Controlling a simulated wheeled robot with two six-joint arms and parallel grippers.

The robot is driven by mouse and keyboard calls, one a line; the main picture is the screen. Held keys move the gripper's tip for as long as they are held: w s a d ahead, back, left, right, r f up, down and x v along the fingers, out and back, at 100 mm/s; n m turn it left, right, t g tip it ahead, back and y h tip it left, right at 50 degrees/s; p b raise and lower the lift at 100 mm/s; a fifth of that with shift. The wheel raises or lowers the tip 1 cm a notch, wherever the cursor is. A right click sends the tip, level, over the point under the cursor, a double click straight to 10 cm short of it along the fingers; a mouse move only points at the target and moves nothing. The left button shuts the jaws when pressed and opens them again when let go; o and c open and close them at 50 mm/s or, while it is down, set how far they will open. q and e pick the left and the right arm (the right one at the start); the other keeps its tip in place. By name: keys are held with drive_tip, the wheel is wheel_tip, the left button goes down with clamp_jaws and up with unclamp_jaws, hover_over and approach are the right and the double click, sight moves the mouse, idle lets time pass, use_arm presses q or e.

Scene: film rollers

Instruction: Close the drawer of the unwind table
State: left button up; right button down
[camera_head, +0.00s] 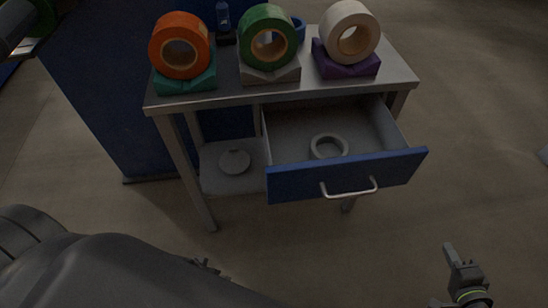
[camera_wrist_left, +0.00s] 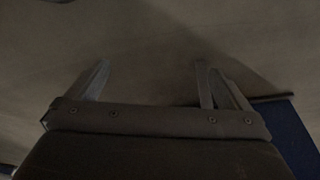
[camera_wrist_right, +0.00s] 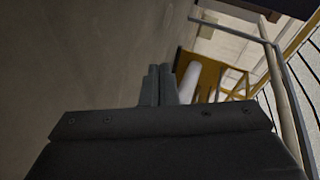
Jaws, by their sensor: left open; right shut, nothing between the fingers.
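The unwind table (camera_head: 222,94) is a grey metal table. Its blue-fronted drawer (camera_head: 300,183) is pulled out toward me, with a silver bar handle (camera_head: 349,190) on the front. A pale ring (camera_head: 329,147) lies inside the drawer. My right gripper (camera_head: 448,250) is low at the right, apart from the drawer front. In the right wrist view its fingers (camera_wrist_right: 158,75) are together with nothing between them. My left gripper (camera_wrist_left: 152,72) is open and empty over bare floor in the left wrist view. My left arm mostly hides it in the head view.
On the tabletop stand an orange roll (camera_head: 180,42), a green roll (camera_head: 267,35) and a cream roll (camera_head: 350,34) on coloured cradles. A round disc (camera_head: 235,162) lies on the lower shelf. A blue panel (camera_head: 110,95) stands behind left. Floor in front is clear.

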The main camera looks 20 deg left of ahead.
drive_tip(key=s+a+r+t+y+b, duration=0.1)
drive_tip(key=a+r+t+y+b, duration=0.1)
drive_tip(key=a+r+y+b, duration=0.6)
drive_tip(key=h+p, duration=0.3)
drive_tip(key=p, duration=0.1)
approach(410, 170)
drive_tip(key=x, duration=0.6)
drive_tip(key=shift+w+a, duration=0.1)
drive_tip(key=shift+w, duration=0.1)
use_arm(q)
drive_tip(key=shift+s+d+r, duration=0.1)
drive_tip(key=shift+d+r, duration=0.2)
drive_tip(key=shift+r, duration=0.2)
drive_tip(key=shift+s+d+r, duration=0.1)
drive_tip(key=shift+d+r, duration=0.2)
drive_tip(key=shift+r, duration=0.2)
use_arm(e)
drive_tip(key=shift+w+a, duration=0.15)
drive_tip(key=shift+w, duration=0.05)
